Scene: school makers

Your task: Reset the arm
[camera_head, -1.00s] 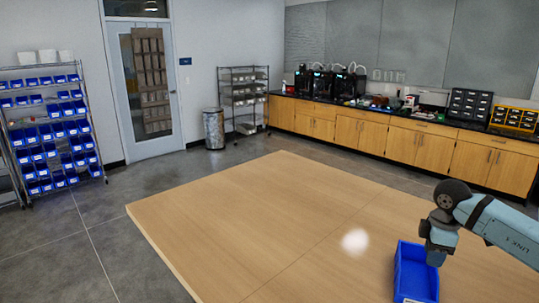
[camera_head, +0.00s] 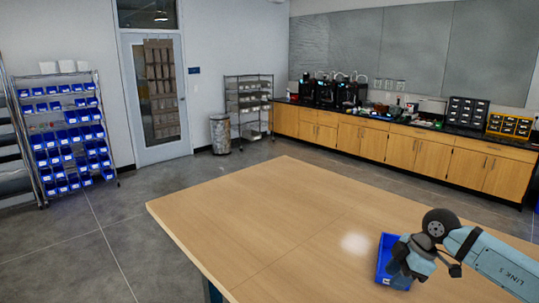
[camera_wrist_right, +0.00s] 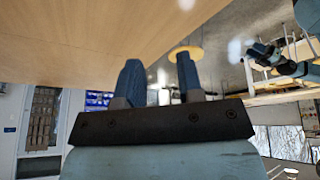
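My right gripper (camera_head: 398,278) comes in from the right in the head view, low in front of a blue bin (camera_head: 384,256) on the wooden table. It covers part of the bin, and I cannot tell whether they touch. In the right wrist view my right gripper (camera_wrist_right: 158,82) shows two separate fingers with nothing held between them. A teal and dark arm part of mine (camera_wrist_right: 268,55) shows at the upper right there, too small to tell its gripper state. No left arm shows in the head view.
The wooden table (camera_head: 270,215) is otherwise clear. A shelf of blue bins (camera_head: 70,135) stands at the left, a trash can (camera_head: 220,134) and wire rack (camera_head: 248,105) at the back. Cabinets (camera_head: 400,148) line the right wall. A yellow round seat (camera_wrist_right: 186,52) shows in the wrist view.

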